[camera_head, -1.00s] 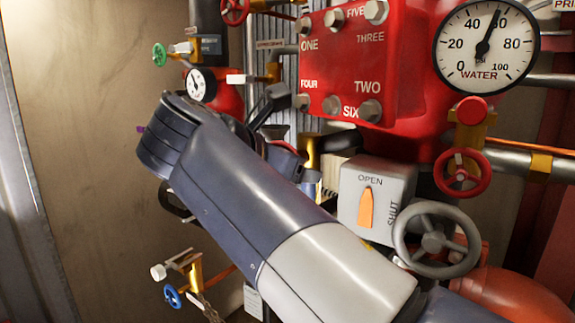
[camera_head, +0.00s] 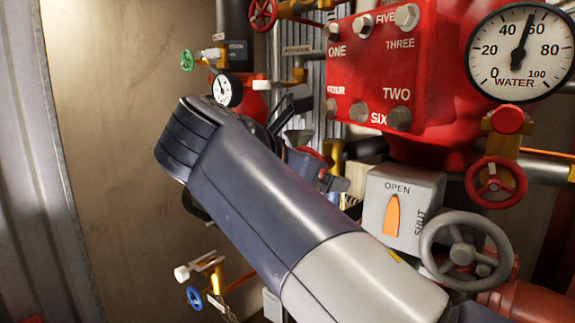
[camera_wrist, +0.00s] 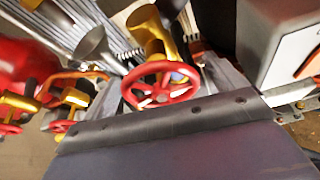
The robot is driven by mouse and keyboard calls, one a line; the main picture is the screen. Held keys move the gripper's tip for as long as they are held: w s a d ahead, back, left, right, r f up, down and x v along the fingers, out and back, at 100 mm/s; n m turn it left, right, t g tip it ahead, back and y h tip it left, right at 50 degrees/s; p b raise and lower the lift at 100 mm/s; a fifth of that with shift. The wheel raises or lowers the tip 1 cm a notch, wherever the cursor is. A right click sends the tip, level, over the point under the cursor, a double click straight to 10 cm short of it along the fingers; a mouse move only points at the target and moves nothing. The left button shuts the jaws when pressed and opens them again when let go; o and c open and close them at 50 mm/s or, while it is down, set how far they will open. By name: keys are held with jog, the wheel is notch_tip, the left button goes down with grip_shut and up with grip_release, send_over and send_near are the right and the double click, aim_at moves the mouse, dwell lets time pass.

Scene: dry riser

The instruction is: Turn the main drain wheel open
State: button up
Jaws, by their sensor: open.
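A red spoked handwheel (camera_wrist: 160,88) on a brass valve (camera_wrist: 150,35) fills the middle of the wrist view. No label naming it the main drain shows. My gripper (camera_wrist: 165,95) is open, with grey fingers to the left and right of this wheel; whether they touch it I cannot tell. In the head view my arm covers most of this area. Only a small red part of a wheel (camera_head: 312,153) and a dark finger end show past my arm there.
A grey OPEN/SHUT box (camera_head: 405,205) with an orange pointer at OPEN and a grey handwheel (camera_head: 465,250) stand right of my arm. Another red wheel (camera_head: 496,182) sits under the water gauge (camera_head: 522,50). A metal funnel (camera_wrist: 92,45) is close left of the brass valve.

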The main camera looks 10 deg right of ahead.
jog(key=v, duration=0.9)
jog(key=shift+s+a, duration=0.2)
jog(key=x, duration=1)
jog(key=shift+w+d, duration=0.3)
jog(key=shift+s+a, duration=0.1)
